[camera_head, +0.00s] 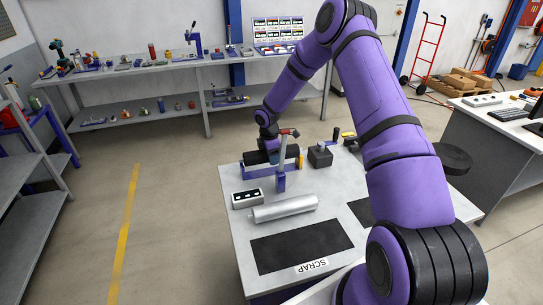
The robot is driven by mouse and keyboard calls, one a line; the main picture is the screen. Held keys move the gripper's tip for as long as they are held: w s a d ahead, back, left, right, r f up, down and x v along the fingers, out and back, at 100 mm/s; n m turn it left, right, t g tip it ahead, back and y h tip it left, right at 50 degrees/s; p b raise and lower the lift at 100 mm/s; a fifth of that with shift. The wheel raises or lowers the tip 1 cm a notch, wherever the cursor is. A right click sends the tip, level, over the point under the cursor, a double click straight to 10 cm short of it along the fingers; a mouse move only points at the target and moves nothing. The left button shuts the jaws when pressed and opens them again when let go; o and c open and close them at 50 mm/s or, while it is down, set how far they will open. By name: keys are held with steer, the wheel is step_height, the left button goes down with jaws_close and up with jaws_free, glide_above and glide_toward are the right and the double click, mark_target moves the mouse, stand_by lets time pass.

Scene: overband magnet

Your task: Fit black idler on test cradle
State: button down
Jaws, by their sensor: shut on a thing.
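The black idler (291,153) is a dark roller lying roughly level at the far left part of the work table (237,235). My gripper (270,153) points down over it and is shut on it; the fingertips are mostly hidden. The blue test cradle (254,171) is directly under and around the idler. Whether the idler's ends rest in the cradle or hang just above it, I cannot tell.
A dark pad (300,246) by a SCRAP label is nearer. A black block (320,156) stands right of the cradle. A shelved bench (150,75) stands behind, across clear floor.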

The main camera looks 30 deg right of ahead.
steer(key=shift+f, duration=1.6)
stand_by(0.3)
steer(key=shift+c, duration=1)
jaws_free()
steer(key=r, duration=0.7)
steer(key=a+r, duration=0.1)
steer(key=r, duration=0.2)
steer(key=shift+w+r, duration=0.1)
steer(key=shift+r, duration=0.25)
steer(key=s+a+r+m+t, duration=0.1)
steer(key=s+a+r+m, duration=0.1)
steer(key=s+r, duration=0.6)
steer(key=s+a+r+m+h, duration=0.1)
steer(key=s+a+r+m, duration=0.15)
steer(key=r, duration=0.85)
steer(key=s+a+r+m+t, duration=0.1)
steer(key=s+r+m, duration=0.2)
steer(key=s+r, duration=0.5)
steer(key=s+a+r+m+t+y, duration=0.1)
steer(key=s+r+m, duration=0.3)
steer(key=s, duration=0.8)
steer(key=s+a+r+m+t+y, duration=0.1)
steer(key=s+a+r+m+t, duration=0.1)
steer(key=s, duration=1.1)
step_height(320, 180, up, 3)
steer(key=shift+a+f+m, duration=0.15)
steer(key=shift+a+m, duration=0.4)
steer(key=shift+m, duration=0.6)
